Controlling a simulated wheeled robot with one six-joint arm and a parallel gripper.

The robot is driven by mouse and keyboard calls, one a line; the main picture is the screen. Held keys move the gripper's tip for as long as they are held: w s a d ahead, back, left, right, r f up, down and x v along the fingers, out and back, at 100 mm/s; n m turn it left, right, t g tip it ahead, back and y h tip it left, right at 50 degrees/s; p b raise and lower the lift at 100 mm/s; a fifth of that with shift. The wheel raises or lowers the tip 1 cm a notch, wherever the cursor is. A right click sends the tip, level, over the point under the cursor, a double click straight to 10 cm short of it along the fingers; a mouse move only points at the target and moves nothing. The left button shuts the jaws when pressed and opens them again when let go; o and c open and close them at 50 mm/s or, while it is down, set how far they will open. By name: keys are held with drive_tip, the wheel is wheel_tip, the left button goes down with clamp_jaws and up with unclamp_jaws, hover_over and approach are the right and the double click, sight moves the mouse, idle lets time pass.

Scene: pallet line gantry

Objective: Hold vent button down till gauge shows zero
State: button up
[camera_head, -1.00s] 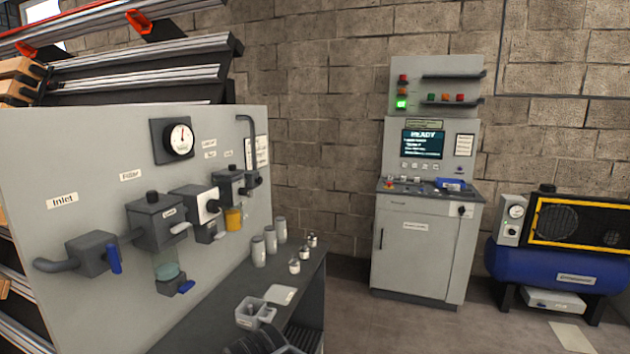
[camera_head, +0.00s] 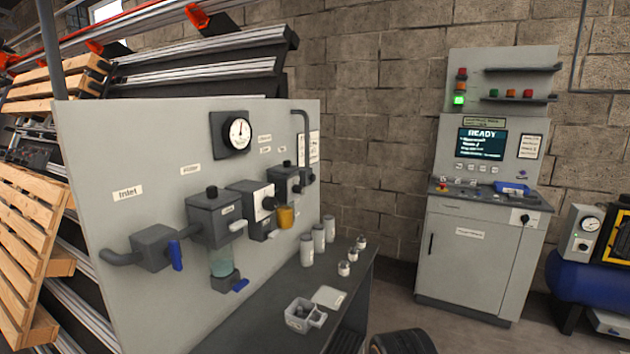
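A round white gauge (camera_head: 238,133) on a dark square mount sits at the top of the grey panel (camera_head: 90,150). Its needle points roughly upward; the scale is too small to read. I cannot tell which part, if any, is the vent button. My gripper is not in view.
A dark bench (camera_head: 340,285) below the panel holds several canisters, small jars and a grey bin (camera_head: 303,315). A control cabinet (camera_head: 468,250) with a READY screen stands right of it, and a blue compressor tank (camera_head: 580,280) at far right.

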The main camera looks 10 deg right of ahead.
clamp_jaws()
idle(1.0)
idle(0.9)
